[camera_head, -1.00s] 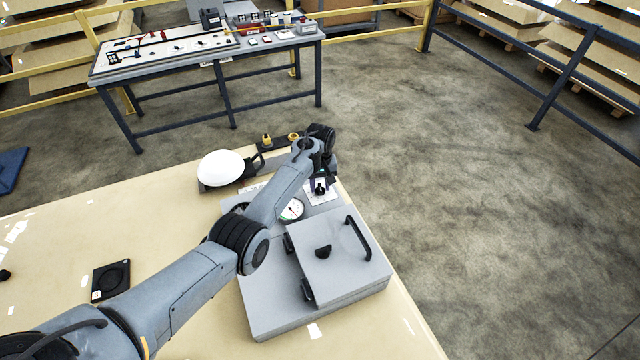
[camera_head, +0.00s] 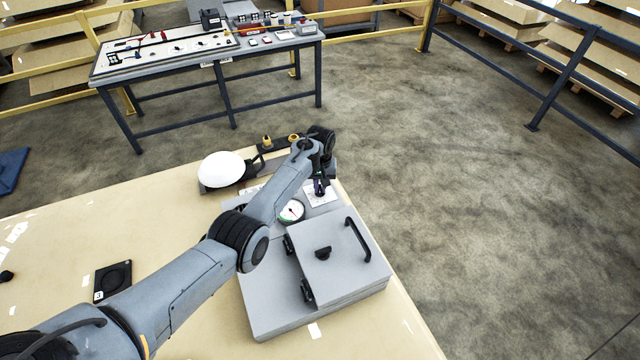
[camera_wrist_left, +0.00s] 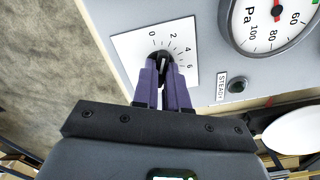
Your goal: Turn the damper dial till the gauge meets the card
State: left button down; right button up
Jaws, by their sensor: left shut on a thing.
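The damper dial (camera_wrist_left: 161,58) is a black knob on a white scale plate (camera_wrist_left: 126,43) marked 0, 2, 4 and 6. My left gripper (camera_wrist_left: 164,75) has its purple fingers shut on the dial; the fingers hide part of it. In the head view the left gripper (camera_head: 319,189) is over the same plate (camera_head: 328,199). The round white gauge (camera_head: 291,211) beside it is partly behind my arm. In the wrist view the gauge (camera_wrist_left: 283,22) reads Pa, is cut off, and shows part of a red needle. I cannot tell which item is the card. My right gripper is not in view.
A small black lamp or button (camera_wrist_left: 237,86) sits by a STEADY label. A grey box with a handled lid (camera_head: 340,262) lies in front of the gauge. A white dome (camera_head: 221,168) and a black labelled plate (camera_head: 112,280) are on the table. The left tabletop is mostly clear.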

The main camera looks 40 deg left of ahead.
aim_at(320, 188)
pick_arm(q)
jog(key=m+p, duration=0.1)
jog(key=m, duration=0.2)
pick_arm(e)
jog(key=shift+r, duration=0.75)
pick_arm(q)
jog(key=shift+m+p, duration=0.3)
jog(key=shift+m, duration=2.1)
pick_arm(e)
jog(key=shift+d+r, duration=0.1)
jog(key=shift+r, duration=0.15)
pick_arm(q)
jog(key=c, duration=1.2)
grip_release()
jog(key=shift+o, duration=0.2)
jog(key=shift+r+p, duration=0.35)
jog(key=shift+r, duration=0.3)
notch_tip(320, 188, up, 10)
jog(key=shift+f+p, duration=0.25)
jog(key=shift+p, duration=0.2)
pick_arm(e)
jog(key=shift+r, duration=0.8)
